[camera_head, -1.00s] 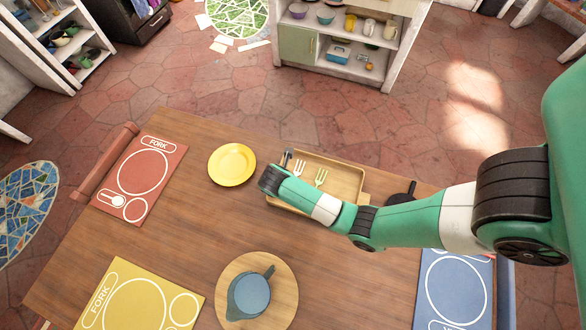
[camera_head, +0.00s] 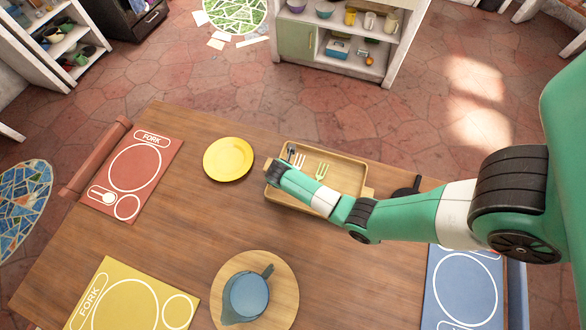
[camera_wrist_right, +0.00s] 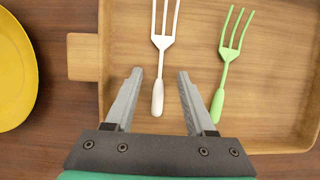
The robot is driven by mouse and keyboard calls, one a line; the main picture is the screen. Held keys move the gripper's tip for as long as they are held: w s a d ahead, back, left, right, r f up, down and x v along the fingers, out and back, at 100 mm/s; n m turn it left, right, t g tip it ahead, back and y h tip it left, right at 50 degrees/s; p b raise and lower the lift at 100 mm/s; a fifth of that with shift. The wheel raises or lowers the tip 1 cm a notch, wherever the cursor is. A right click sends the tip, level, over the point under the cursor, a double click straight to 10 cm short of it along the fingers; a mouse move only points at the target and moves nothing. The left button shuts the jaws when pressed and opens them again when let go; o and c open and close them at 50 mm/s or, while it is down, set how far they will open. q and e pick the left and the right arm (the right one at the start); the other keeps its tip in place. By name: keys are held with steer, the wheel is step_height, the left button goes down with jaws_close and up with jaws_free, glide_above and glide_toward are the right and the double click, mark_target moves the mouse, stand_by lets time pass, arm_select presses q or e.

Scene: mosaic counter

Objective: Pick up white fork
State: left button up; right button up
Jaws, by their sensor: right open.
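The white fork (camera_wrist_right: 161,45) lies in the wooden tray (camera_wrist_right: 85,57), tines pointing up in the right wrist view. Its handle end lies between the fingers of my right gripper (camera_wrist_right: 154,80), which is open and not touching it as far as I can see. A green fork (camera_wrist_right: 231,45) lies to the right of the white one in the same tray. My left gripper is not in view.
A yellow plate (camera_head: 228,159) sits left of the tray. A blue pitcher (camera_head: 248,295) stands on a round wooden board (camera_head: 286,290) nearer the front. Red (camera_head: 120,205), yellow (camera_head: 95,275) and blue (camera_head: 435,300) placemats lie on the table. A dark pan (camera_head: 407,190) is right of the tray.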

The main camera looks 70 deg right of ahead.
steer(key=shift+f, duration=0.1)
steer(key=shift+c, duration=0.4)
jaws_close()
